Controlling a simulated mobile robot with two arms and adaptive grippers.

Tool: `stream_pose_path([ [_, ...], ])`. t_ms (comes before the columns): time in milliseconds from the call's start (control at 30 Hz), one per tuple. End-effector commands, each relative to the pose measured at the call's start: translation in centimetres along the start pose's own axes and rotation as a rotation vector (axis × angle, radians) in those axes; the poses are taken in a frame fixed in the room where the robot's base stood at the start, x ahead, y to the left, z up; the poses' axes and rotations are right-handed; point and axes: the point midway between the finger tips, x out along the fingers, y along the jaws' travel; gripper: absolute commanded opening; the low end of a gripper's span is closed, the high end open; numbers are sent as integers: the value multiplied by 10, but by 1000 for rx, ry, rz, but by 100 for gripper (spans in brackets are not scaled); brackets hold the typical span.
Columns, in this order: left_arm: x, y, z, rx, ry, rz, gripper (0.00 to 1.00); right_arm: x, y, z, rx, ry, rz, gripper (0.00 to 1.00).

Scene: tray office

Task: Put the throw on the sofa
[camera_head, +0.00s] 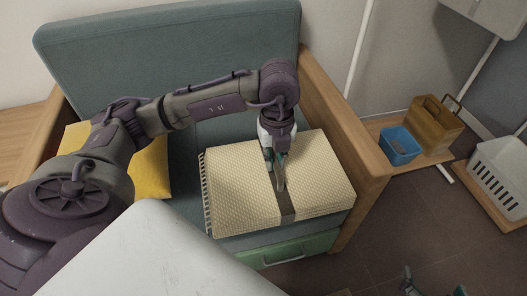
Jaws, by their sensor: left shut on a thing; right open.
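The throw (235,185) is a folded cream, textured cloth with a dark band across it and a fringe along its left edge. It lies flat over the right part of the seat of the blue-grey sofa (180,45), its front edge near the seat's front. My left gripper (279,183) points down at the middle of the throw and is shut on it by the band. The exact grip is partly hidden by the fingers. My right gripper (433,285) is open at the bottom edge, above the floor, with only its fingertips showing.
A yellow cushion (152,170) sits on the left of the seat, partly behind my arm. The wooden armrest (345,125) is close to the throw's right side. A blue bin (399,146), a brown box (432,125) and a white basket (500,170) stand at right.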

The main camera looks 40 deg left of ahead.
Motion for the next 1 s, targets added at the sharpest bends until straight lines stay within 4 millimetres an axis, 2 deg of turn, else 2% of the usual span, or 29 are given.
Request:
stream_pose_path([
  [133, 12, -2, 19, -24, -1, -1, 0, 3, -3, -21, -1, 119, -8, 100],
  [267, 28, -6, 45, -23, -2, -1, 0, 3, -8, -53, -1, 297, -18, 100],
  [500, 55, -12, 90, -19, -2, -2, 0, -16, -16, -108, 5, 634, -39, 100],
  [600, 62, -14, 103, -18, -2, -3, 0, -27, -18, -123, 7, 741, -45, 100],
  [867, 72, -16, 115, -13, -1, -3, 0, -42, -21, -140, 11, 869, -53, 100],
  [1000, 89, -15, 114, -13, 0, -1, 0, -58, -23, -152, 16, 998, -61, 100],
])
